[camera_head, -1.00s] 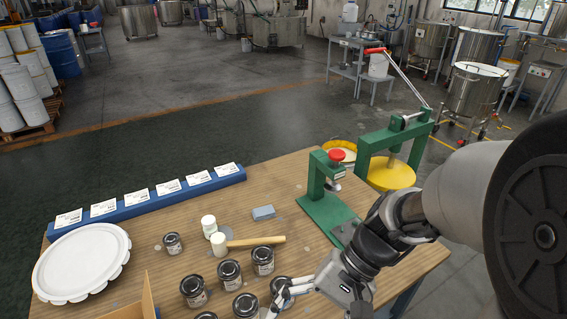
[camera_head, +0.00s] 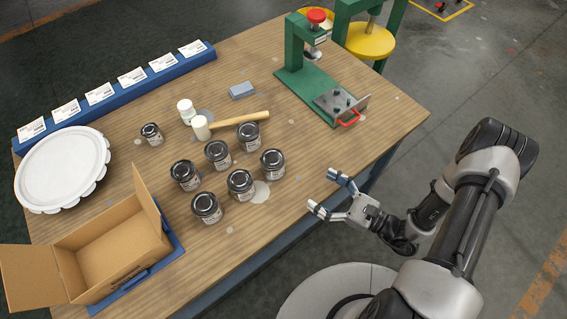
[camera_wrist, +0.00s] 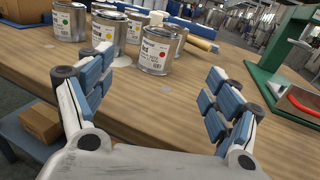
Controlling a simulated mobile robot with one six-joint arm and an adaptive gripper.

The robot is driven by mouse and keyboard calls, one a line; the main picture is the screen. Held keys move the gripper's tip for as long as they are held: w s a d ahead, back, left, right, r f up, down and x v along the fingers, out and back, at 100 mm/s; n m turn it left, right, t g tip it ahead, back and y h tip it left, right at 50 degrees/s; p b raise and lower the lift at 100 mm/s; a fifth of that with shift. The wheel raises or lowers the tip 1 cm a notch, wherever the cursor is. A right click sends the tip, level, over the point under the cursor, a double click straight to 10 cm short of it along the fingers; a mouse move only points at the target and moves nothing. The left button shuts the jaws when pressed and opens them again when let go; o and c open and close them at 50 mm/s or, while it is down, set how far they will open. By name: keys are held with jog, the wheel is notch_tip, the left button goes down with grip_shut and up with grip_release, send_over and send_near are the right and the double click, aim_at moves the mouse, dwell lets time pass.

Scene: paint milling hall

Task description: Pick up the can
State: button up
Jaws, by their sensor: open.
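Several dark-lidded metal cans stand upright on the wooden table; the task does not single one out. The can nearest my gripper (camera_head: 323,190) in the head view is the right-hand one (camera_head: 272,163); beside it stand others (camera_head: 240,184) and (camera_head: 249,136). A smaller can (camera_head: 151,134) stands apart to the left. My gripper is open and empty, by the table's near edge, to the right of the cans and apart from them. In the wrist view, a can with a red dot label (camera_wrist: 157,55) shows beyond and between the open fingers.
A green press (camera_head: 305,75) stands at the right. An open cardboard box (camera_head: 110,250) and white lid (camera_head: 62,168) are at the left. Bare table separates gripper and cans.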

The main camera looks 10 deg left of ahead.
jog(key=shift+w+a+f, duration=0.1)
jog(key=shift+a+f, duration=0.1)
jog(key=b, duration=0.2)
send_near(273, 162)
jog(key=w+a, duration=0.1)
jog(key=w+a+f, duration=0.1)
jog(key=a, duration=0.1)
jog(key=w+a+f, duration=0.1)
jog(key=a, duration=0.1)
jog(key=shift+w+f, duration=0.1)
jog(key=x, duration=0.1)
jog(key=b+x, duration=0.1)
jog(key=x, duration=0.1)
jog(key=b+x, duration=0.1)
jog(key=shift+a+f, duration=0.2)
jog(key=shift+f, duration=0.1)
jog(key=shift+w+a+r, duration=0.1)
jog(key=shift+w+a, duration=0.1)
jog(key=shift+a, duration=0.1)
jog(key=c, duration=1.4)
jog(key=shift+r, duration=0.1)
